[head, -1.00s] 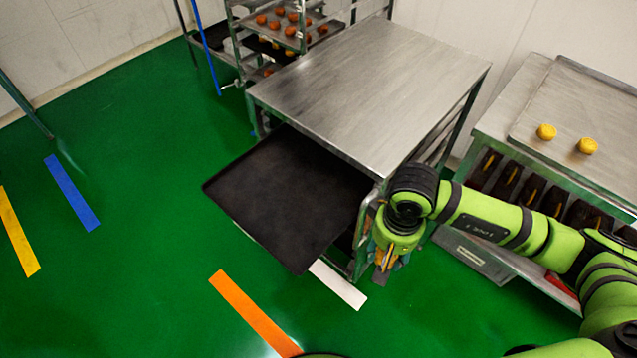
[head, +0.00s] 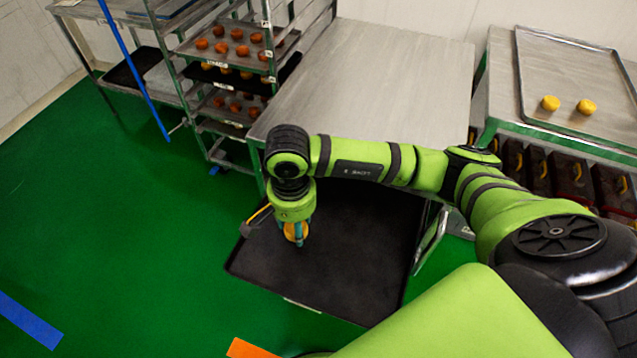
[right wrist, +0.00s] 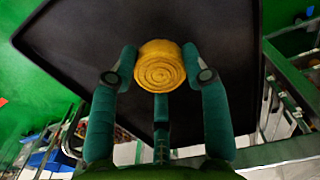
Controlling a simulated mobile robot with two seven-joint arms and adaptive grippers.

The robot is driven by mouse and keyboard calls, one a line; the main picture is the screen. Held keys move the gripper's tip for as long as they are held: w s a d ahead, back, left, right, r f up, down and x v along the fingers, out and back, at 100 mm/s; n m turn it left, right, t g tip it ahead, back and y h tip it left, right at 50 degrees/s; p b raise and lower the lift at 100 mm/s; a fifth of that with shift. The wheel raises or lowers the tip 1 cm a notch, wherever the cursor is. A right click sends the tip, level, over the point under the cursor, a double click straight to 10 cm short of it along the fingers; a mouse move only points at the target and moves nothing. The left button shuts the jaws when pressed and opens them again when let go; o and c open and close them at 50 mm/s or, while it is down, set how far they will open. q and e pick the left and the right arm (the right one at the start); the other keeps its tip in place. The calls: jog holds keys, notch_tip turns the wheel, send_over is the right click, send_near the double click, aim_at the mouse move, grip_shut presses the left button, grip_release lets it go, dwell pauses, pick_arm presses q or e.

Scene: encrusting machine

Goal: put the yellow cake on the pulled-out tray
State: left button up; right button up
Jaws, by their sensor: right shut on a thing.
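The yellow cake (right wrist: 160,66) is a round spiral roll held between the fingers of my right gripper (right wrist: 160,72) in the right wrist view. In the head view only a little of the cake (head: 292,233) shows below my right gripper (head: 294,236). The pulled-out tray (head: 345,270) is black and flat and juts from under the steel table. My right gripper is over its left part. I cannot tell whether the cake touches the tray. My left gripper is not in view.
A bare steel table (head: 385,85) stands behind the tray. Two more yellow cakes lie on a metal tray (head: 560,65) on the right table. A rack (head: 225,75) with trays of orange-brown buns stands at the back left.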

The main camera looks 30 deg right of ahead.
jog(key=w+a+f+m+b, duration=0.1)
jog(key=w+a+m+b, duration=0.25)
jog(key=m, duration=0.85)
send_over(278, 246)
notch_tip(278, 246, down, 6)
jog(key=shift+r+b, duration=0.25)
jog(key=shift+b, duration=0.15)
jog(key=shift+f, duration=0.6)
notch_tip(278, 246, down, 3)
jog(key=shift+f, duration=0.1)
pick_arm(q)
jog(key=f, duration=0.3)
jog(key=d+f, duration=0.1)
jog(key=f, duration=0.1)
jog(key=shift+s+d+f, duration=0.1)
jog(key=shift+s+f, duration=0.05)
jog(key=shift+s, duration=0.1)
